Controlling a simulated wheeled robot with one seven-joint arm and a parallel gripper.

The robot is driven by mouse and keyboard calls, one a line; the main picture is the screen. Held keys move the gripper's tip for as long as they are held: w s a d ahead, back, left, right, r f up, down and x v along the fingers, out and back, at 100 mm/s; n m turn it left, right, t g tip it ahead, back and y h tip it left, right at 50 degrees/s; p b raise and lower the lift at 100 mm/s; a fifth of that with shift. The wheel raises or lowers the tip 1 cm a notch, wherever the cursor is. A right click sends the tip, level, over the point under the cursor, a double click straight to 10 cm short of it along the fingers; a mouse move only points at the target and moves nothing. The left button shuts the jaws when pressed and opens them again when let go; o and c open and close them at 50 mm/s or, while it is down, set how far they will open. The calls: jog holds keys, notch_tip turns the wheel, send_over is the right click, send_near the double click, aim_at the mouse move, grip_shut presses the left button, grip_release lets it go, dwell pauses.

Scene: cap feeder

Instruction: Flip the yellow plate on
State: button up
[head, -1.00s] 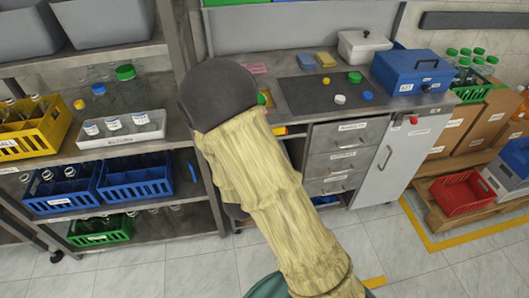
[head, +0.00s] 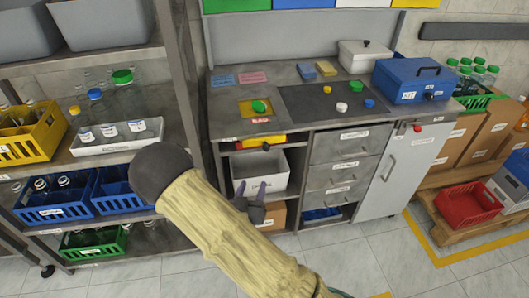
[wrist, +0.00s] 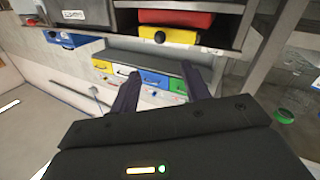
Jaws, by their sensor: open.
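A yellow and red object (head: 262,141) sits in the bay under the bench top. A dark mat (head: 315,97) with loose caps, a blue box (head: 412,80) and a white box (head: 362,57) are on the bench. A bottle rack (head: 150,200) stands at left.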

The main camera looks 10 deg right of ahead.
aim_at(265, 150)
jog(key=p+x, duration=0.1)
jog(key=x, duration=1.5)
jog(key=shift+w+d, duration=0.1)
jog(key=shift+w, duration=0.05)
jog(key=shift+c, duration=0.5)
grip_shut()
